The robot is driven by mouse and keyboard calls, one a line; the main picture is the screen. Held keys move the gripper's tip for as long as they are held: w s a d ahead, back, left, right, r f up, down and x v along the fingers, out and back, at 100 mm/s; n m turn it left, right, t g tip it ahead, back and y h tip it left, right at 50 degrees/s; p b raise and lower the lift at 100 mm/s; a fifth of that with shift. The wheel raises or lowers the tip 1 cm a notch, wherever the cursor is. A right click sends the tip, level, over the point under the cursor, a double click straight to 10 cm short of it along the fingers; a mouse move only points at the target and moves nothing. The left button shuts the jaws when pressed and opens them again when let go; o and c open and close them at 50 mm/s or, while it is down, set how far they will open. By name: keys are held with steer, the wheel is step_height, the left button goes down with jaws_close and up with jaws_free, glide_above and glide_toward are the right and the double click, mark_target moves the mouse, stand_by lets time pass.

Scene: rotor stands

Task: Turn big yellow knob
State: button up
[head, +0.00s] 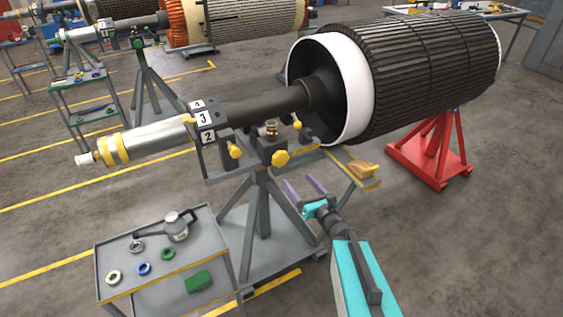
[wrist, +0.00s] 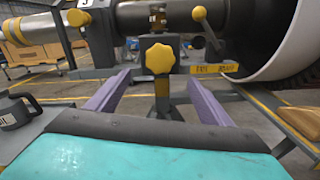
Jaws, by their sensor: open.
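The big yellow knob (head: 281,158) is a lobed knob on the front of the dark clamp block of the rotor stand (head: 264,195), under the shaft. It also shows in the wrist view (wrist: 160,59), above centre and between my two fingers, farther off. My gripper (head: 305,187) is open and empty, below and to the right of the knob in the head view. Its two purple fingers also show in the wrist view (wrist: 156,95), spread apart on either side of the picture's middle. The fingers do not touch the knob.
A smaller yellow knob (head: 235,152) and a yellow-ended lever (head: 297,125) sit near the big knob. A grey cart (head: 222,245) with a mug-like can (head: 177,227) and rings stands left. The large rotor (head: 430,70) is behind.

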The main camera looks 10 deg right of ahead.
mark_target(282, 162)
steer(key=shift+w+a+f+b, duration=0.1)
steer(key=shift+w+f+b, duration=0.05)
steer(key=shift+b, duration=0.15)
steer(key=b+x, duration=0.3)
steer(key=b, duration=0.1)
steer(key=shift+f+b, duration=0.1)
steer(key=shift+b, duration=0.3)
steer(key=b+x, duration=0.2)
steer(key=b, duration=0.3)
stand_by(0.5)
steer(key=b+x, duration=0.1)
steer(key=x, duration=0.3)
steer(key=shift+w+r+b, duration=0.15)
steer(key=shift+r+b, duration=0.05)
steer(key=shift+b, duration=0.1)
steer(key=shift+p+x, duration=0.45)
steer(key=shift+x, duration=1.65)
